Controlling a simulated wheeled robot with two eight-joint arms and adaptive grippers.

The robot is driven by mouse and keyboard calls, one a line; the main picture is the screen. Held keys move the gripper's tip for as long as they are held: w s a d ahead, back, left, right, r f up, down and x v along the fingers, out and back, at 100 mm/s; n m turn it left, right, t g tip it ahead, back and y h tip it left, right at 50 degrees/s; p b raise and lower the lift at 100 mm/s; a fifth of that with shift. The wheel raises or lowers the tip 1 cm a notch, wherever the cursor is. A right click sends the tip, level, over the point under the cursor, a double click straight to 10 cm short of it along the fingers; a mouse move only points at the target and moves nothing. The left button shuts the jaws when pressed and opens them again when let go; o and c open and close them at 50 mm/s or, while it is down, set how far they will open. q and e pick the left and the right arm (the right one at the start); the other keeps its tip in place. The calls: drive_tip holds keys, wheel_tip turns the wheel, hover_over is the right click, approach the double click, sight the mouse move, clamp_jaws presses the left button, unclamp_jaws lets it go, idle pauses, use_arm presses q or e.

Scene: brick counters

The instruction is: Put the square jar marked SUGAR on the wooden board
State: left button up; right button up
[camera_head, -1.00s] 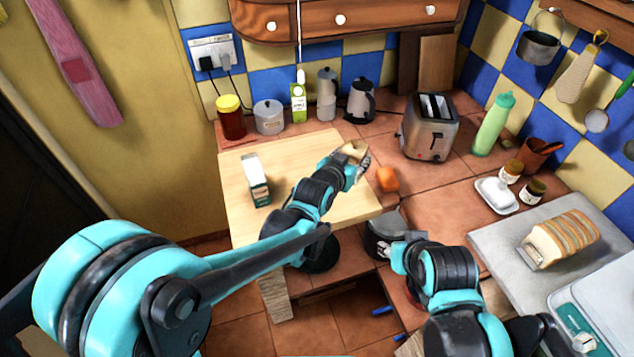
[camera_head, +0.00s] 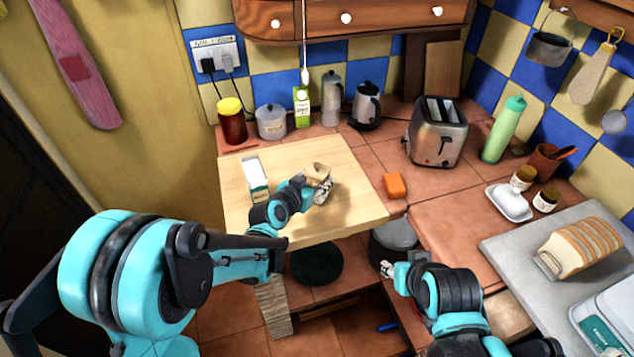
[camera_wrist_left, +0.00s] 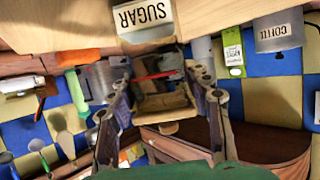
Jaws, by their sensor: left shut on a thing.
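The square SUGAR jar (camera_head: 318,171) shows as a small beige shape at my left gripper (camera_head: 322,186), over the right part of the wooden board (camera_head: 348,165). My left gripper is shut on it and partly covers it. In the left wrist view the SUGAR label (camera_wrist_left: 143,14) shows upside down, just beyond the fingers (camera_wrist_left: 160,85), with pale board wood on both sides. I cannot tell whether the jar touches the board. My right gripper (camera_head: 388,268) is low, near the counter's front edge; its fingers are too small to read.
A white and green carton (camera_head: 256,180) stands on the board's left part. An orange block (camera_head: 395,186) lies just right of the board. A toaster (camera_head: 437,132), red jar (camera_head: 232,122) and canister (camera_head: 271,122) stand behind. The board's front middle is bare.

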use_arm(q)
drive_tip(key=shift+r, duration=0.1)
drive_tip(key=o, duration=1.5)
drive_tip(key=shift+c, duration=0.2)
drive_tip(key=shift+r, duration=0.1)
drive_tip(key=s+a+r+n+g+y+p, duration=0.1)
drive_tip(key=s+a+r+n+g+y, duration=0.1)
drive_tip(key=s+a, duration=0.7)
drive_tip(key=s+a+r+n+g+y+p, duration=0.2)
drive_tip(key=s+a, duration=0.6)
drive_tip(key=s, duration=1.1)
drive_tip(key=shift+s+a+r+n+g+y+p, duration=0.2)
drive_tip(key=shift+a+r+n+g+y+p, duration=0.15)
drive_tip(key=shift+r+n+g+y, duration=0.55)
